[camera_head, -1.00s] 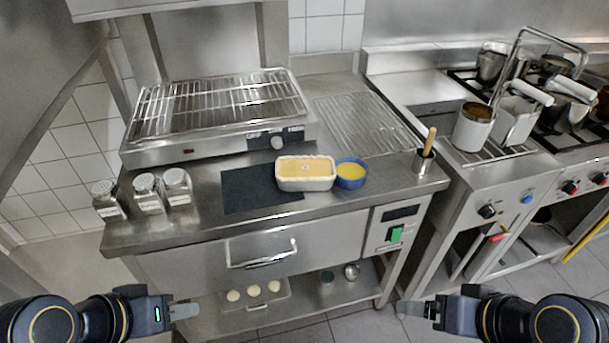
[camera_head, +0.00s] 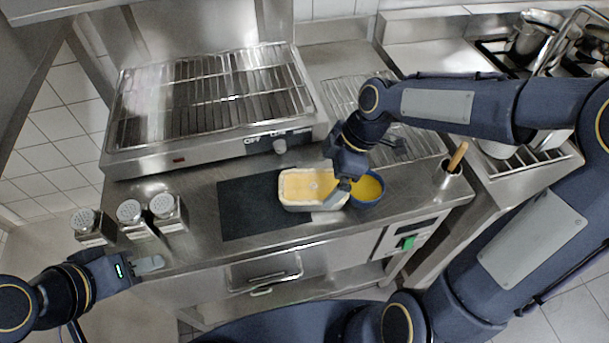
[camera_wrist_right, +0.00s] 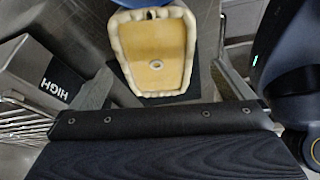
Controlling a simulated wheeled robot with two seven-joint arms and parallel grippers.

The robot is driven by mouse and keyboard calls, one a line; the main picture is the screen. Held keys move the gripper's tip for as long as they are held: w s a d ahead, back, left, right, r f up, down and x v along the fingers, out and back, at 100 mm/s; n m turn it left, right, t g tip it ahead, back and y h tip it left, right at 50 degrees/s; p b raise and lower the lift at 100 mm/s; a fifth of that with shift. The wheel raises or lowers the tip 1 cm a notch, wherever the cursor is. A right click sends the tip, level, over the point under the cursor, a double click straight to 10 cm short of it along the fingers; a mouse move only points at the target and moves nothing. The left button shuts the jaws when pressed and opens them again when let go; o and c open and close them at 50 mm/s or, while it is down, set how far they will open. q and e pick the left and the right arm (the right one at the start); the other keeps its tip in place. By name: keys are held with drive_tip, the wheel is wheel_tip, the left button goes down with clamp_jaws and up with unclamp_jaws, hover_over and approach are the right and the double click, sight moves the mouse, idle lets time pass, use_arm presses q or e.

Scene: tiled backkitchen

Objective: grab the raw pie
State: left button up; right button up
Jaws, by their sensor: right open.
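The raw pie (camera_head: 312,187) is a loaf-shaped pale crust with a yellow-orange top and a small hole in its middle. It sits on the steel counter, partly on a dark mat (camera_head: 240,215). My right gripper (camera_head: 345,190) is open over the pie's right end, beside the blue bowl. In the right wrist view the pie (camera_wrist_right: 152,50) shows beyond and between the two spread fingers, with nothing held. My left gripper (camera_head: 148,264) is at the counter's front left, away from the pie, and its finger gap is unclear.
A blue bowl of yellow liquid (camera_head: 368,190) stands close right of the pie, partly behind my right gripper. A grill (camera_head: 210,100) is behind. Several shakers (camera_head: 130,218) stand left. A holder with a wooden handle (camera_head: 448,175) stands right.

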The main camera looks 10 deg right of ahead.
sight(314, 185)
drive_tip(key=x, duration=0.7)
drive_tip(key=shift+w+a+r+p, duration=0.15)
drive_tip(key=shift+w+p, duration=0.1)
drive_tip(key=shift+p, duration=0.15)
drive_tip(key=c, duration=1.4)
drive_tip(key=shift+r, duration=0.1)
